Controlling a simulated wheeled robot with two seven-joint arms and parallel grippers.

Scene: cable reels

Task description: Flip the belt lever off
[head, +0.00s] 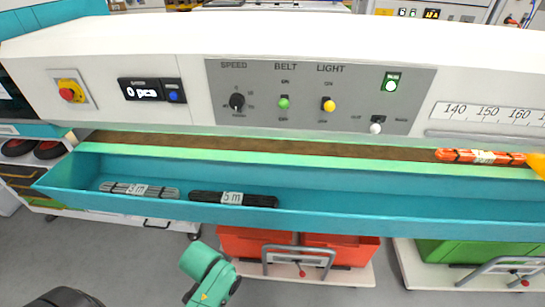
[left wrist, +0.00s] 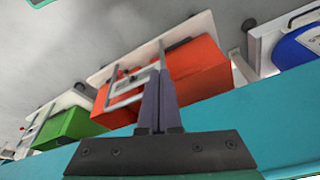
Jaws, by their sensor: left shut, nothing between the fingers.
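The belt lever (head: 283,103) has a green knob and sits under the BELT label on the grey control panel (head: 220,100) in the head view. ON is marked above it and OFF below; I cannot tell for sure which way it is tipped. My left gripper (left wrist: 158,80) shows in the left wrist view, its two fingers together and empty, with a teal tray wall and red bins beyond them. In the head view only a teal part of an arm shows low, well below the panel. My right gripper is not in view.
A yellow light lever (head: 328,104) sits just right of the belt lever, a black speed dial (head: 237,101) to its left. A white lever (head: 376,126) is lower right. An orange bundle (head: 480,156) lies at right.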

